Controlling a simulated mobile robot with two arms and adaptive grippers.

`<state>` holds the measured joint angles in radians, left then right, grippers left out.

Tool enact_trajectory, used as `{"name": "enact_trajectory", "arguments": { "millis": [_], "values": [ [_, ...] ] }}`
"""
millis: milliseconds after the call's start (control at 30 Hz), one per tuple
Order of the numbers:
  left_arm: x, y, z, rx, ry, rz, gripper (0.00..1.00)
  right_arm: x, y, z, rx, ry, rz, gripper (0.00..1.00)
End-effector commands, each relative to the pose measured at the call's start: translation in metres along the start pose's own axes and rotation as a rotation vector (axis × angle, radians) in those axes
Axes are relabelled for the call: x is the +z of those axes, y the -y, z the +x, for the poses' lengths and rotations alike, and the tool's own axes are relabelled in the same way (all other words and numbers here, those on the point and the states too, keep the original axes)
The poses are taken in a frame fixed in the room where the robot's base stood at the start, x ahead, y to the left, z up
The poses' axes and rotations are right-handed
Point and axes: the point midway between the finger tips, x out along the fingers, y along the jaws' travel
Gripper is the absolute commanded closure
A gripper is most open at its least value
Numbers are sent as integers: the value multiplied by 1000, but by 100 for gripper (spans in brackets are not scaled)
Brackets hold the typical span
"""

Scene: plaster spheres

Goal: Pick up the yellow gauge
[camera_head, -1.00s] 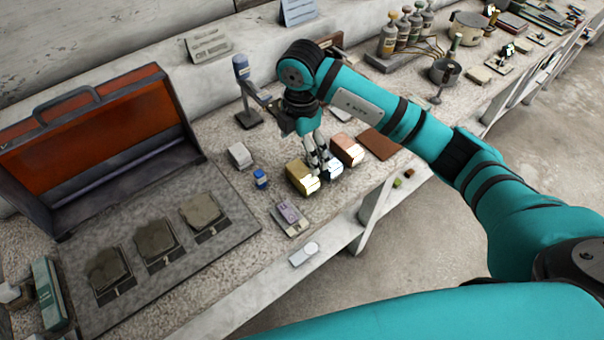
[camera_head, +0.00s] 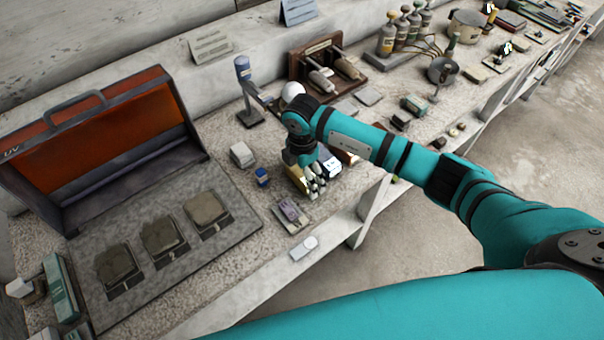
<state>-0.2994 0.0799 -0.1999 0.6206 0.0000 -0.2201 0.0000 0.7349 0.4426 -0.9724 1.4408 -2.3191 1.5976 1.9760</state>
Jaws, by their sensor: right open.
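The yellow gauge (camera_head: 297,179), a small gold-yellow block, stands on the speckled bench near its front edge. My right gripper (camera_head: 315,190) is directly over it and covers much of its right side. The fingers point down, open. I cannot tell whether they touch the gauge or are around it. A silver-blue block (camera_head: 327,163) and a copper-coloured block (camera_head: 348,158) stand just to the right, partly hidden by my arm. My left gripper is not in view.
A purple device (camera_head: 291,214) lies just in front of the gauge. An open orange-lined case (camera_head: 95,140) and a slab tray (camera_head: 165,280) fill the left bench.

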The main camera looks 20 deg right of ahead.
Motion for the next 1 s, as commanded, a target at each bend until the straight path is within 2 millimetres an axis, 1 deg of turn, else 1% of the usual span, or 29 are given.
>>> {"name": "enact_trajectory", "arguments": {
  "millis": [33, 67, 400, 433, 667, 700, 1000],
  "values": [
    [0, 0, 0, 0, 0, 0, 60, 0, 0, 0, 0, 0, 0, 0],
    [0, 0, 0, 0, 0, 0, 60, 0, 0, 0, 0, 0, 0, 4],
    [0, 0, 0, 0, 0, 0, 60, 0, 0, -1, 0, 0, 0, 48],
    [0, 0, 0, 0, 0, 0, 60, 0, 0, -1, 0, 0, 0, 51],
    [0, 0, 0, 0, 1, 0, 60, 0, 0, -1, 0, 0, 0, 53],
    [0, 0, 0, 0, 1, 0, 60, 0, 0, -1, 1, 0, 0, 59],
    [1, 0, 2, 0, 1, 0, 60, 0, 0, -3, 1, -1, 1, 59]
  ]
}}
